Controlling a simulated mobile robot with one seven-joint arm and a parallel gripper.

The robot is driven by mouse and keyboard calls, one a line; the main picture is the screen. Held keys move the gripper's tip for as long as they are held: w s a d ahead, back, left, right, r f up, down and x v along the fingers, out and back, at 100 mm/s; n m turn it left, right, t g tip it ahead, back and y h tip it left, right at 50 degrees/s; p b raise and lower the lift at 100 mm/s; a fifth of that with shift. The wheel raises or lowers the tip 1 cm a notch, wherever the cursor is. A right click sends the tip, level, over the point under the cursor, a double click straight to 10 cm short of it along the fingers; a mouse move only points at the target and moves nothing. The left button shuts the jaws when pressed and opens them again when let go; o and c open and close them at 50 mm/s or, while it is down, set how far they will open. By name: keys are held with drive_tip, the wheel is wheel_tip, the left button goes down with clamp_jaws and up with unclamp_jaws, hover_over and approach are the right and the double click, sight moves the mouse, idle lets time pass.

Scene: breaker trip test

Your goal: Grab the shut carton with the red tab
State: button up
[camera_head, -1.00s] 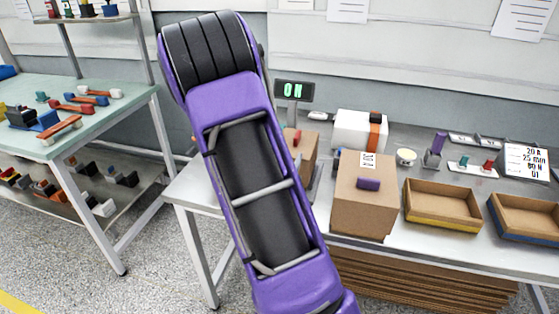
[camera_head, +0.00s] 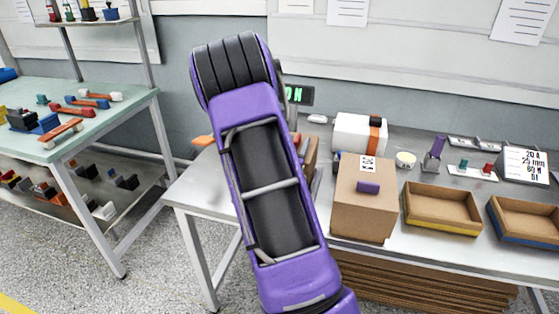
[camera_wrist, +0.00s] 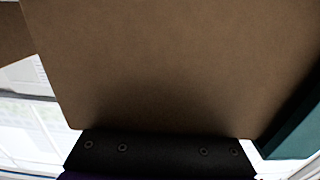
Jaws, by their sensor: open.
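A brown carton (camera_head: 310,158) stands on the grey bench, mostly hidden behind my purple arm in the head view; only a strip of its right side shows, and its red tab is out of sight. A plain brown cardboard face (camera_wrist: 170,60) fills most of the wrist view, very close. The dark screwed edge of my gripper (camera_wrist: 160,150) shows at the bottom of that view, close to the cardboard. My gripper is open; its fingertips are not clearly seen, and whether it touches the cardboard I cannot tell.
To the right stand a brown carton with a purple tab (camera_head: 368,210), a white box with an orange band (camera_head: 352,134) and open trays with yellow (camera_head: 440,222) and blue (camera_head: 520,232) edges. A green-lettered display (camera_head: 299,95) is partly behind my arm. A tool table (camera_head: 60,140) is at left.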

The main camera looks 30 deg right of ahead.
clamp_jaws()
idle(1.2)
drive_tip(key=shift+r, duration=0.1)
